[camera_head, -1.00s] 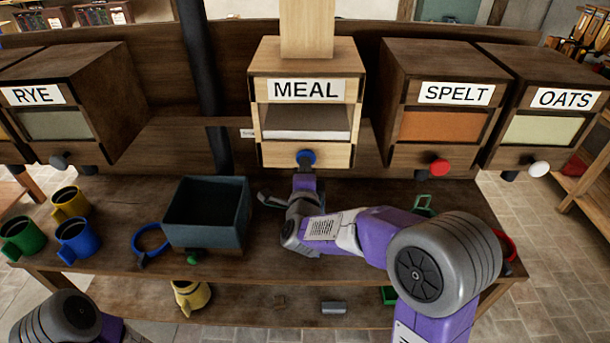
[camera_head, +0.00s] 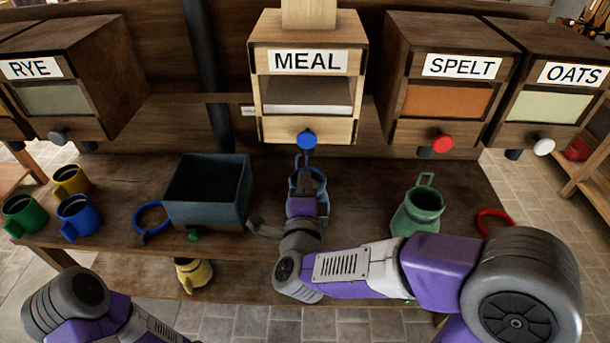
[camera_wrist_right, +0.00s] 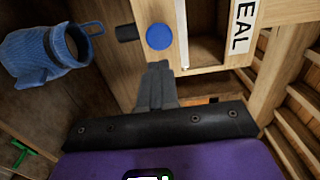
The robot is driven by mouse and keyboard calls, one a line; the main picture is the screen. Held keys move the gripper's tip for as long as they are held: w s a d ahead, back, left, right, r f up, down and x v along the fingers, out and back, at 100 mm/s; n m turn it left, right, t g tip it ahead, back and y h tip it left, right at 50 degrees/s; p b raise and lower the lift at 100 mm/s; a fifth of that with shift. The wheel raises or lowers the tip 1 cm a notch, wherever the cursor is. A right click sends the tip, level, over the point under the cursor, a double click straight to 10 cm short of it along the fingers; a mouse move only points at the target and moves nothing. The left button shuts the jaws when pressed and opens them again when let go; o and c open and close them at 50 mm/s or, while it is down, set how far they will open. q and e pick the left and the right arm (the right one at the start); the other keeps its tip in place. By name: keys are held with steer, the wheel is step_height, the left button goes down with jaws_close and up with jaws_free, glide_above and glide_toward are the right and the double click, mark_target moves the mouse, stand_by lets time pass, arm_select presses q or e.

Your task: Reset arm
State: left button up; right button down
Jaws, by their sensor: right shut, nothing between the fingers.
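My right gripper (camera_head: 308,178) is shut and empty over the front of the bench, below the pale wooden MEAL bin (camera_head: 267,128). In the right wrist view its fingers (camera_wrist_right: 156,85) are together, pointing toward the bin's blue knob (camera_wrist_right: 159,37). The knob also shows in the head view (camera_head: 307,140), apart from the fingers. A blue jug (camera_wrist_right: 33,58) stands left of the fingers in the wrist view; the gripper partly hides it in the head view (camera_head: 294,180). My left arm shows at bottom left; its gripper is out of view.
A dark open box (camera_head: 207,209) and a blue ring (camera_head: 150,217) lie left of my right gripper. Several mugs stand farther left. A green jug (camera_head: 417,212) and a red ring (camera_head: 495,220) are at right. RYE, SPELT and OATS bins flank the MEAL bin.

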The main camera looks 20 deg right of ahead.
stand_by(0.4)
step_height(320, 180, down, 27)
steer(key=w+a+n+g+y, duration=0.1)
steer(key=a+n+g+y, duration=0.2)
steer(key=n+g+y, duration=0.65)
steer(key=s+a+f+n+g, duration=0.2)
steer(key=s+f+n+g, duration=0.5)
steer(key=s+f, duration=1.2)
steer(key=n+y, duration=0.1)
steer(key=n, duration=0.2)
steer(key=shift+s+a+f, duration=0.15)
steer(key=shift+a+f, duration=0.1)
steer(key=shift+a, duration=0.1)
